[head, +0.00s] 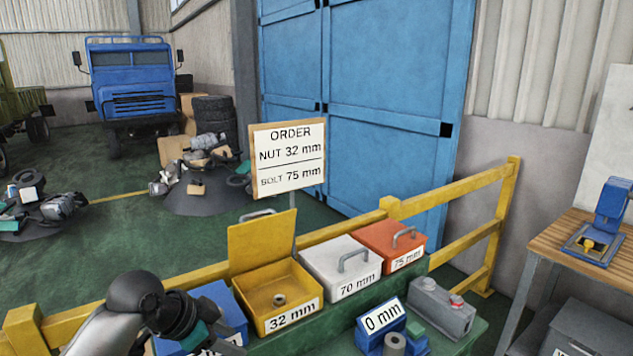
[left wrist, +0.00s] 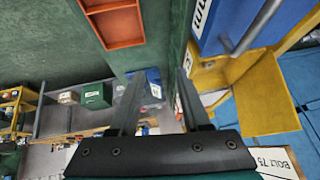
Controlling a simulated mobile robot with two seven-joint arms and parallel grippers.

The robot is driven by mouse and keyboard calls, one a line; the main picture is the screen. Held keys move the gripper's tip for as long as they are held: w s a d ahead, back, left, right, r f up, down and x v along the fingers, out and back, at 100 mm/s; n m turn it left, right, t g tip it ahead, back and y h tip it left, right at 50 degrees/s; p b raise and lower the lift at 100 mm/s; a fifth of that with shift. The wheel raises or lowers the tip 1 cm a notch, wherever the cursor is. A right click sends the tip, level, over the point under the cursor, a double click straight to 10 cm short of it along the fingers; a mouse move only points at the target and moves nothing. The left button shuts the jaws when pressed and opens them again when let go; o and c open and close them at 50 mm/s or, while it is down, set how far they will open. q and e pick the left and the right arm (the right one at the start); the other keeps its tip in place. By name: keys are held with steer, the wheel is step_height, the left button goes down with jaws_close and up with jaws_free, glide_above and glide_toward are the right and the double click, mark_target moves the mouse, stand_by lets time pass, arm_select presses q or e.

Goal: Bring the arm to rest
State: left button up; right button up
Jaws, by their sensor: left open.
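My left arm comes in from the lower left in the head view. Its gripper (head: 186,318) hangs in front of a blue box (head: 225,305) and hides part of it. In the left wrist view the two fingers (left wrist: 160,92) are apart, with nothing between them. The yellow 32 mm box (head: 270,312) stands to the right of the gripper with its lid up. A nut (head: 279,299) lies inside it. My right gripper is in neither view.
The white 70 mm box (head: 341,268) and red 75 mm box (head: 391,245) are shut. A 0 mm gauge block (head: 382,318) stands in front. A yellow rail (head: 450,188) runs behind the boxes. The order sign (head: 289,160) reads nut 32 mm, bolt 75 mm. A wooden workbench (head: 577,228) stands right.

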arm_select(q)
steer(key=s+d+f+n+y, duration=0.1)
steer(key=s+d+f+n, duration=0.1)
steer(key=s+f, duration=0.4)
steer(key=s+d+f+n, duration=0.1)
steer(key=s+f+n, duration=0.15)
steer(key=s, duration=0.55)
steer(key=s+a+f+n+g+y, duration=0.1)
steer(key=s+a+n+y, duration=0.1)
steer(key=s, duration=0.5)
steer(key=s+a+f+n+g+y, duration=0.1)
steer(key=s+a+n, duration=0.15)
steer(key=s, duration=0.35)
step_height(320, 180, down, 29)
steer(key=s+g+b, duration=0.1)
steer(key=s+b, duration=0.1)
steer(key=b, duration=0.4)
steer(key=s+a+f+g+b, duration=0.1)
steer(key=s+f+b, duration=0.4)
steer(key=s+f, duration=1)
step_height(320, 180, down, 3)
steer(key=shift+s+a+f, duration=0.2)
steer(key=shift+s+a, duration=0.15)
steer(key=shift+a, duration=0.1)
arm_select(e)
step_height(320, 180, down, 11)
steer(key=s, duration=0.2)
